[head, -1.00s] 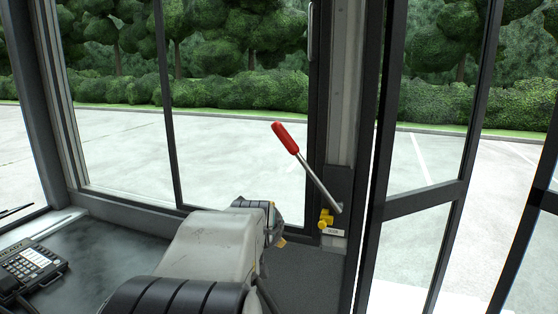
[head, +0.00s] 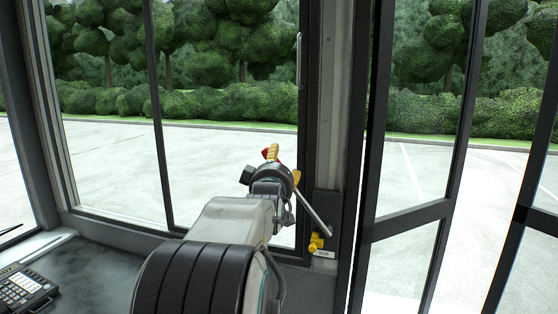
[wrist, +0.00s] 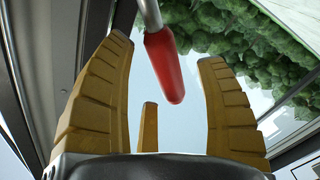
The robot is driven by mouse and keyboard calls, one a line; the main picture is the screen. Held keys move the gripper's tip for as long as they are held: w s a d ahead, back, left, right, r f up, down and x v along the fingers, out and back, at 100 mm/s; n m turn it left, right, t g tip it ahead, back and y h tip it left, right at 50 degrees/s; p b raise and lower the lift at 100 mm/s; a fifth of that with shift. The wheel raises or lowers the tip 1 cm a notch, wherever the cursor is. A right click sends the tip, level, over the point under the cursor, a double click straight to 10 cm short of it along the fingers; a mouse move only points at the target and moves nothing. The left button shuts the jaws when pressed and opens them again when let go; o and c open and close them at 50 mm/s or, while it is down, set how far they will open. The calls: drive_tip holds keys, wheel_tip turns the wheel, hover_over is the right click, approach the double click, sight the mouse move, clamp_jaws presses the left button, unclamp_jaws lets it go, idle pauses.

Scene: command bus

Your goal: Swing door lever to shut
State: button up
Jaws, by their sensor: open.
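The door lever is a metal rod (head: 314,212) with a red handle, slanting up and left from a yellow pivot (head: 316,242) on the door post. In the head view the red handle (head: 265,153) shows only in part behind my gripper (head: 283,163). In the wrist view the red handle (wrist: 165,68) lies between the yellow-brown fingers of my gripper (wrist: 165,85). The fingers are spread open, with gaps on both sides of the handle. The folding glass door (head: 410,215) stands at right with openings beside its panels.
A desk phone (head: 24,288) sits on the dark dashboard at lower left. A vertical grab handle (head: 298,60) is on the window frame above the lever. Window glass and door frames bound the space around the arm.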

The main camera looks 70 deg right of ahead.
drive_tip(key=shift+x, duration=1.3)
drive_tip(key=shift+c, duration=0.4)
drive_tip(key=c, duration=1.2)
drive_tip(key=shift+c, duration=0.2)
